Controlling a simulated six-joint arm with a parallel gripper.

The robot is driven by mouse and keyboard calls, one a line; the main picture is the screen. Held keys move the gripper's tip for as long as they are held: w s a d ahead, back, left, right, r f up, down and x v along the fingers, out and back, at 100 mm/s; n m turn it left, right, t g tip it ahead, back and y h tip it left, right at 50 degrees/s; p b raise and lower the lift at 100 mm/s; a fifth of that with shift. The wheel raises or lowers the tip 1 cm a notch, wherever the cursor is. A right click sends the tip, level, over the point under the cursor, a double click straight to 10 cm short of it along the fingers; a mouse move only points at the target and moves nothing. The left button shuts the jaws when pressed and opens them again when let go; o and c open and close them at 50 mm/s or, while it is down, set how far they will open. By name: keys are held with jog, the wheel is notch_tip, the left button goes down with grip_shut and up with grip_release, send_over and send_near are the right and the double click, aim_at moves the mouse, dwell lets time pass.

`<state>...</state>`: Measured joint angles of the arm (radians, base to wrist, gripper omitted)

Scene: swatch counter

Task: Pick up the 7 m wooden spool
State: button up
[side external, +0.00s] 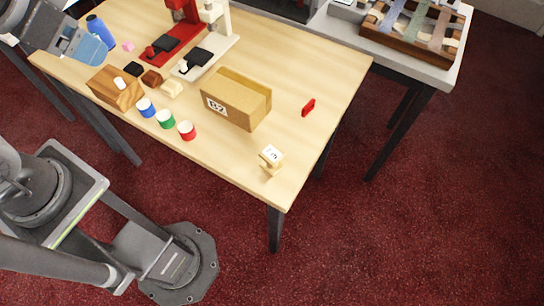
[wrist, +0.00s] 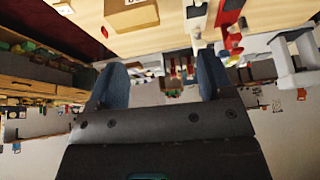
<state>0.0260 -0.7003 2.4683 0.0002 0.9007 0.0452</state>
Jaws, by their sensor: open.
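A small pale wooden spool (side external: 270,160) stands near the front right corner of the wooden table in the side view. It has a white label with dark marks on top, too small to read surely. My gripper (side external: 97,40) is at the top left of the side view, over the far left of the table, well apart from the spool. Its two blue fingers stand apart with nothing between them in the wrist view (wrist: 160,82).
A cardboard box (side external: 232,105) stands mid-table, with a small red piece (side external: 308,107) to its right. Blue (side external: 146,107), green (side external: 166,119) and red (side external: 187,130) spools stand left of it, near a wooden block (side external: 112,92). Red and white stands are behind. Table around the wooden spool is clear.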

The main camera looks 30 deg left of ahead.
jog(key=w+d+f+m+g, duration=0.1)
jog(key=w+d+m+g, duration=0.1)
jog(key=w+d+m, duration=0.6)
jog(key=m+g, duration=0.3)
jog(key=m, duration=0.9)
send_over(272, 153)
notch_tip(272, 153, down, 14)
notch_tip(272, 153, down, 8)
jog(key=shift+f, duration=3.1)
jog(key=c, duration=1)
